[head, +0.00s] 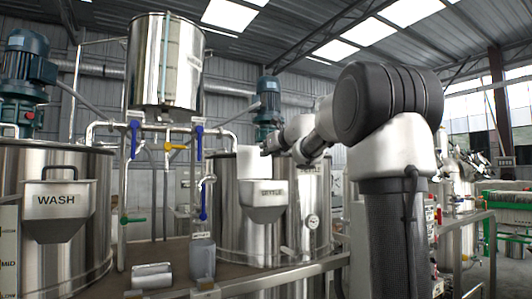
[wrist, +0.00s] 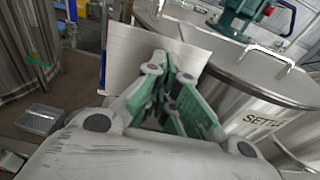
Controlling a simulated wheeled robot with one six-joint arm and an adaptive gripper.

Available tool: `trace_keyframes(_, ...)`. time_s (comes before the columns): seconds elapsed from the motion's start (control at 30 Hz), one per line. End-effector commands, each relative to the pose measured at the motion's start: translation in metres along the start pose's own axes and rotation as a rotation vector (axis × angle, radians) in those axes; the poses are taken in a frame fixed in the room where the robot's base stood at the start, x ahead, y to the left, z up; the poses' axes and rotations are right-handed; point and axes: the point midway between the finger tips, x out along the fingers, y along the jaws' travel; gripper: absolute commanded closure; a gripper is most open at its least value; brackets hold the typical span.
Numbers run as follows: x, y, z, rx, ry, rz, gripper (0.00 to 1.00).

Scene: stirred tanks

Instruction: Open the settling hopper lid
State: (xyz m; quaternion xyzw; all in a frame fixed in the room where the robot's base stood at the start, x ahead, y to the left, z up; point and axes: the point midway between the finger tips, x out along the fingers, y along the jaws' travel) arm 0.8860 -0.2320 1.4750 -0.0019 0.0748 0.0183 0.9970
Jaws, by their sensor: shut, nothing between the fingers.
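In the wrist view the plate (wrist: 128,52) shows as a brushed-metal panel behind and left of my fingers. My gripper (wrist: 168,88), with green-sided fingers, is shut and empty close to the plate; I cannot tell if they touch. In the head view my gripper (head: 268,147) is small, just above the hopper. The hopper's mouth is hidden.
The wash tank's hopper (head: 58,205) has a handle on top, at the left. Pipes with blue-handled valves (head: 198,140) stand between the tanks. A rail (head: 270,284) crosses in front.

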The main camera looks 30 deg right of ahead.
Motion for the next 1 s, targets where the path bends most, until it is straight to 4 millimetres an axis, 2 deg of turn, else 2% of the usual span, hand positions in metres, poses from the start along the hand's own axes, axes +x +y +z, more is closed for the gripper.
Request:
trace_keyframes(0.53,-0.075,-0.001,0.018,-0.001,0.001,-0.002,1.0)
trace_keyframes(0.7,-0.086,0.0,0.02,0.0,0.002,0.0,1.0)
trace_keyframes(0.9,-0.087,0.0,0.02,0.026,0.002,0.0,1.0)
trace_keyframes(0.97,-0.087,-0.006,0.021,0.086,0.0,-0.025,1.0)
trace_keyframes(1.0,-0.088,-0.017,0.023,0.166,-0.015,-0.067,1.0)
